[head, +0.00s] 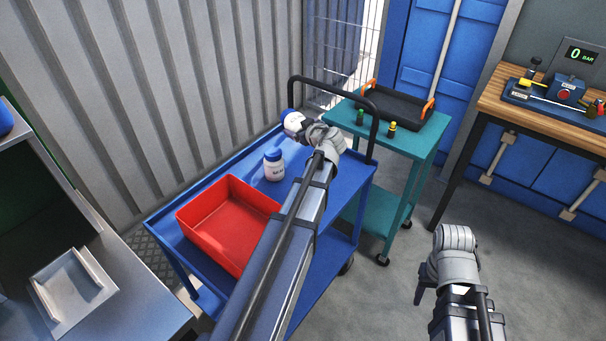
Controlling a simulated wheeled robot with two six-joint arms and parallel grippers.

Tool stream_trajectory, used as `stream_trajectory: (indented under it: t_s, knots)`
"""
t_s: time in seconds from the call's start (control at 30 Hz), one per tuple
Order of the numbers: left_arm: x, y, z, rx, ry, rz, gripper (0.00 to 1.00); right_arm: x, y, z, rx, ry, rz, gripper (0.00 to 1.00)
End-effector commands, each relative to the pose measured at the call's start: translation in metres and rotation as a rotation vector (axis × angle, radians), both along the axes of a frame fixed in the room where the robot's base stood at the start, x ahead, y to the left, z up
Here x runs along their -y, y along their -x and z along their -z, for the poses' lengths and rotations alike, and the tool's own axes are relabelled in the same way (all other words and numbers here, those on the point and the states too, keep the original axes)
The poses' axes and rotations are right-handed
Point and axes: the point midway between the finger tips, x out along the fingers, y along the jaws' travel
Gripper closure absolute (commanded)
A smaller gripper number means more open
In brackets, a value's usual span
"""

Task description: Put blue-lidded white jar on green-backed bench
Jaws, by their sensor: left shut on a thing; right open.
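A blue-lidded white jar (292,119) is held by my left gripper (301,127), which is shut on it above the far end of the blue cart. The jar looks tilted, its lid toward the upper left; the grip partly hides its body. A second blue-lidded white jar (274,167) stands upright on the cart beside the red tray. The green-backed bench (120,292) is a grey metal bench at the left edge, its dark green back partly in view. My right gripper (420,294) is open and empty over the floor at lower right.
The blue cart (163,222) carries a red tray (205,200) and has a black handle. A teal cart (424,141) behind holds a black tray and small bottles. A light tray (72,292) lies on the bench, with bare room to its right. A wooden workbench (490,98) stands right.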

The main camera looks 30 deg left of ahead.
Motion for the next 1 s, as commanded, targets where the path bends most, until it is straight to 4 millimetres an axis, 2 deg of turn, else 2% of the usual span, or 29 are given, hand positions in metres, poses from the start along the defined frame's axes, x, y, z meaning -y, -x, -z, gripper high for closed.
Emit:
stream_trajectory:
  t_s: [0.3, 0.47, 1.0]
  knots:
    - [-0.002, 0.001, 0.005, 0.013, 0.006, -0.011, 0.84, 0.000, 0.000, 0.005, 0.000, 0.000, 0.000, 0.50]
    - [-0.002, 0.001, 0.019, 0.012, 0.006, -0.010, 0.84, 0.000, 0.000, 0.020, 0.000, 0.000, 0.000, 0.50]
    - [-0.002, 0.001, 0.117, 0.011, 0.005, -0.010, 0.84, 0.000, 0.000, 0.117, 0.000, 0.000, -0.001, 0.50]
